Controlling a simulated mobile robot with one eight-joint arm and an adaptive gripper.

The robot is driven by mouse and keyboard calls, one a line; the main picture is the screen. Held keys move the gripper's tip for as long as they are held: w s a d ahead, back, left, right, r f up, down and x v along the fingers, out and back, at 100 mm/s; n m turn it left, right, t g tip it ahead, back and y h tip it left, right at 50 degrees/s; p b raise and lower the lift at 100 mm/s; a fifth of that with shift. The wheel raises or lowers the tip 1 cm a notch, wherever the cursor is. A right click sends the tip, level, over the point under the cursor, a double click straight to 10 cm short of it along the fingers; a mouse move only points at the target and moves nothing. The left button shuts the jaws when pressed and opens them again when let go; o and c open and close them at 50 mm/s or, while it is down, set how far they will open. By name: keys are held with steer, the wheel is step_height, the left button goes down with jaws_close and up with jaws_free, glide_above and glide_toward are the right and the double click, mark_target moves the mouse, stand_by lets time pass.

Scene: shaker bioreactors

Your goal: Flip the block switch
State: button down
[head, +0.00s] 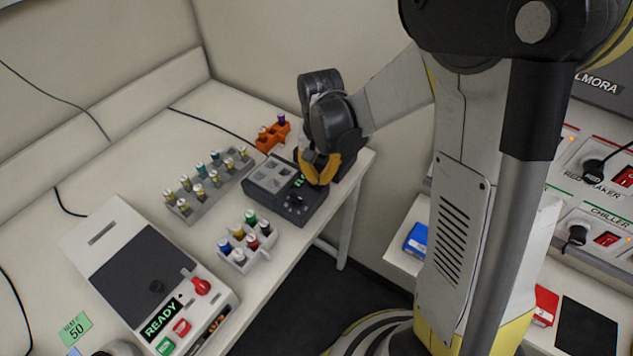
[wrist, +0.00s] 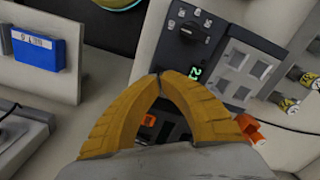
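The block unit is a dark grey box (head: 295,215) with a light well plate on top, a black knob and a small green display, standing near the table's right edge. The wrist view shows its knob side and wells (wrist: 225,65) beyond my fingertips. My gripper (head: 320,175) is over the unit's back right end, with its yellow fingers pointing down. In the wrist view the fingertips (wrist: 160,76) meet, with nothing seen between them. A dark panel with a small orange-red part (wrist: 148,120) shows through the gap behind the tips. I cannot make out the switch clearly; my fingers partly cover that area.
An orange tube holder (head: 272,137) stands behind the unit, a grey vial rack (head: 205,198) to its left and a white vial rack (head: 240,265) in front. A larger device (head: 150,270) reading READY is at front left. Switch panels (head: 600,190) are at right.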

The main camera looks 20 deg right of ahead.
mark_target(319, 184)
steer(key=shift+f+b, duration=0.8)
steer(key=shift+f, duration=0.15)
steer(key=shift+r, duration=0.1)
steer(key=shift+r+p, duration=2.5)
steer(key=shift+r, duration=0.95)
